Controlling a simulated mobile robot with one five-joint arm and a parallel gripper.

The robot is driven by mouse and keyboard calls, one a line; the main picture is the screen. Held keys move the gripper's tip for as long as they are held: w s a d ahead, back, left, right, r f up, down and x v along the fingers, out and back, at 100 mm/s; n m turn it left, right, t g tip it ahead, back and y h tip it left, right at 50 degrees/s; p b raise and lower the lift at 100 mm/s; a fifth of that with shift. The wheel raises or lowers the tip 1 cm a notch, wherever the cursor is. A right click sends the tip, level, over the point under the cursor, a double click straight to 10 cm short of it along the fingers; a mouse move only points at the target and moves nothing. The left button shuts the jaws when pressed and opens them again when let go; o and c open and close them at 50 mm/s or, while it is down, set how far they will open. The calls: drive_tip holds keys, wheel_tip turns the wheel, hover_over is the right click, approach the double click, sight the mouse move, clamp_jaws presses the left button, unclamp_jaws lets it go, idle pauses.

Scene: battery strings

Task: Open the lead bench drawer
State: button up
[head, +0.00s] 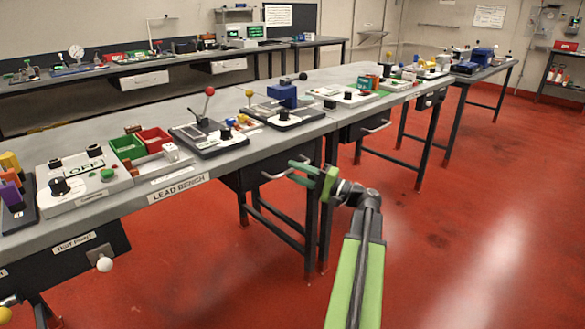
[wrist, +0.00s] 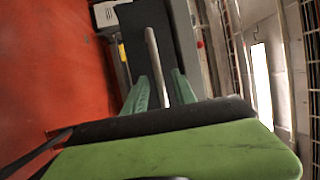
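The lead bench (head: 178,188) runs along the left, with its name on a white label on the front edge. A dark drawer (head: 242,180) hangs under its right part and looks closed. Its pale bar handle (head: 272,177) faces my gripper (head: 298,172). In the wrist view the handle (wrist: 155,65) runs lengthwise between the two green fingers of my gripper (wrist: 160,88), with gaps showing beside it. The gripper is open at the handle. Whether a finger touches the bar I cannot tell.
A drawer with a bar handle (head: 376,128) is under the bench further right. Dark bench legs (head: 312,235) stand below my gripper. The red floor (head: 470,230) on the right is clear.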

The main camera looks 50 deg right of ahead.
drive_tip(key=shift+x, duration=0.75)
clamp_jaws()
idle(0.9)
